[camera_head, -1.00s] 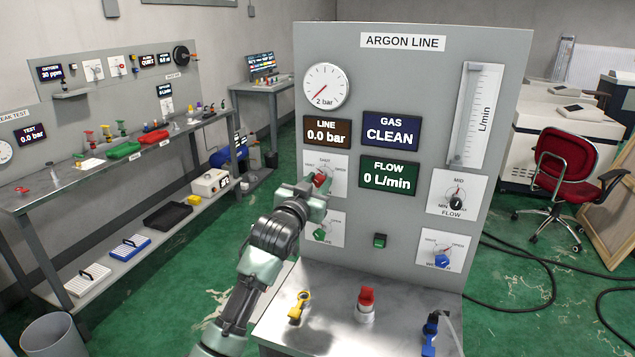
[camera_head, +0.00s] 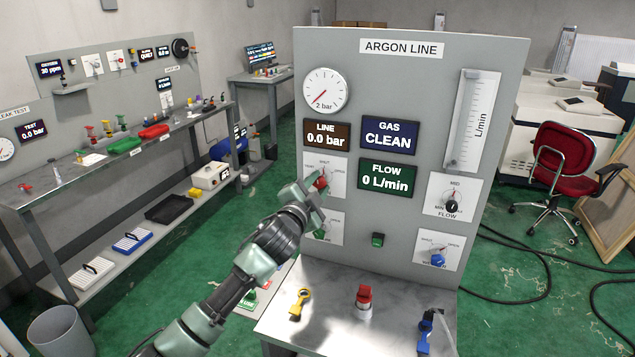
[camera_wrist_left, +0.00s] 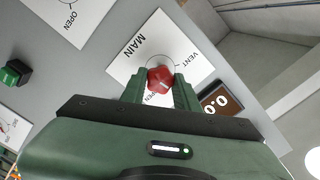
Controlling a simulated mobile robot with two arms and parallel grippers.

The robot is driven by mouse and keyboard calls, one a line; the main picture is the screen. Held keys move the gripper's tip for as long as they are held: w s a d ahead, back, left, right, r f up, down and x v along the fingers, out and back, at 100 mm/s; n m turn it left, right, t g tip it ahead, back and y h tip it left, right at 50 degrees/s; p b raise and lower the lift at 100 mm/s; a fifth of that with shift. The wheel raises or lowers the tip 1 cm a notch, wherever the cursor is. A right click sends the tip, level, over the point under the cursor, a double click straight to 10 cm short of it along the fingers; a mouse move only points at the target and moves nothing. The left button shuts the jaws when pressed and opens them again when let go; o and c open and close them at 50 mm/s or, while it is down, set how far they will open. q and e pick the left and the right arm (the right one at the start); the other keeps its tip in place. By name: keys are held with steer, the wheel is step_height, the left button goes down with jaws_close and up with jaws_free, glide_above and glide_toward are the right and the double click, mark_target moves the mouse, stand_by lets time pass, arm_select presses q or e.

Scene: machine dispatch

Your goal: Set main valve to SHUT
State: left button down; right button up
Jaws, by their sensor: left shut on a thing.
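The main valve is a red knob (camera_head: 320,183) on a white label plate at the left of the ARGON LINE panel (camera_head: 470,45). SHUT shows at the plate's top in the head view. My left gripper (camera_head: 317,186) is at the knob and partly covers it. In the left wrist view the red knob (camera_wrist_left: 160,78) sits between the two fingers of my left gripper (camera_wrist_left: 160,90), which is shut on it. MAIN, VENT and part of OPEN show there; the SHUT mark is hidden. I cannot tell which mark the knob points to. My right gripper is not in view.
A green knob (camera_head: 320,230) sits just below, partly behind my gripper. The LINE display (camera_head: 327,134) reads 0.0 bar and FLOW (camera_head: 387,176) reads 0 L/min. A yellow valve handle (camera_head: 299,303) and a red-capped part (camera_head: 364,297) stand on the shelf below.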

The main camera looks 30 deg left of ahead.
arm_select(q)
steer(key=shift+m, duration=0.6)
steer(key=c, duration=1.1)
jaws_free()
steer(key=shift+o, duration=0.2)
steer(key=shift+s+d+f, duration=0.15)
steer(key=shift+s, duration=0.15)
steer(key=b+v, duration=0.2)
steer(key=v, duration=0.5)
steer(key=shift+s, duration=0.1)
